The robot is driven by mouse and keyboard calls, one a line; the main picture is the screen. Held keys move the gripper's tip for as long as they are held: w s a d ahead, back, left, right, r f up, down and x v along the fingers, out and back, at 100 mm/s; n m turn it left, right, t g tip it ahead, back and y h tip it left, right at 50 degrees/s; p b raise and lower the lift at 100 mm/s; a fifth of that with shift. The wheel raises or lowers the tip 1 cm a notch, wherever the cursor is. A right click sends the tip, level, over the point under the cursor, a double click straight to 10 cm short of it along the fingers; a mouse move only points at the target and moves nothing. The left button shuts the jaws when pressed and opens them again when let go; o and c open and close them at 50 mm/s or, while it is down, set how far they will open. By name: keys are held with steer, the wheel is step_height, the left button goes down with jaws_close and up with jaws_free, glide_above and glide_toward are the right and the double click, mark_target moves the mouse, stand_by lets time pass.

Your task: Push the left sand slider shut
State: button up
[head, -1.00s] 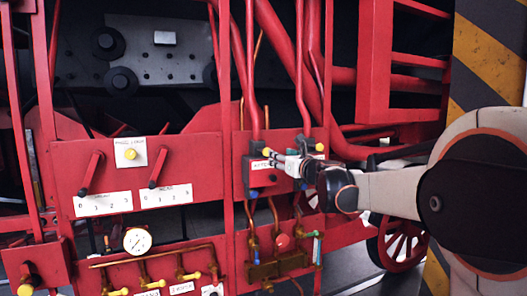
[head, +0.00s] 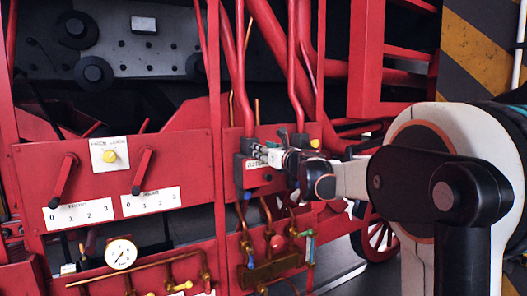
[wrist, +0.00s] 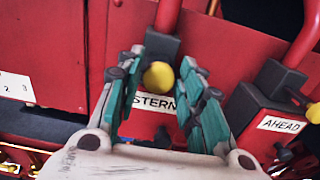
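The left sand slider, a dark box labelled ASTERN (wrist: 155,102) with a yellow knob (wrist: 158,76), is on the red panel at the end of a red pipe. Its box also shows in the head view (head: 245,178). In the wrist view my gripper (wrist: 160,68) is open, with green-padded fingers on either side of the yellow knob. I cannot tell whether they touch it. In the head view my gripper (head: 262,152) reaches the left slider from the right and hides its knob. The right slider box, labelled AHEAD (wrist: 281,124), stands to the right.
Left of the sliders is a red panel with two red levers (head: 62,180) over number plates and a yellow button (head: 109,156). Below are a round gauge (head: 121,253) and copper pipes with valves (head: 270,270). Red pipes (head: 301,60) rise above the boxes.

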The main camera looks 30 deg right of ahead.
jaws_close()
steer(key=shift+w+a+b, duration=0.15)
steer(key=shift+w+b, duration=0.2)
steer(key=shift+w, duration=1.55)
steer(key=shift+r, duration=0.1)
steer(key=shift+o, duration=1.4)
jaws_free()
steer(key=o, duration=0.3)
steer(key=shift+w, duration=0.15)
steer(key=s, duration=1.2)
steer(key=shift+d, duration=0.25)
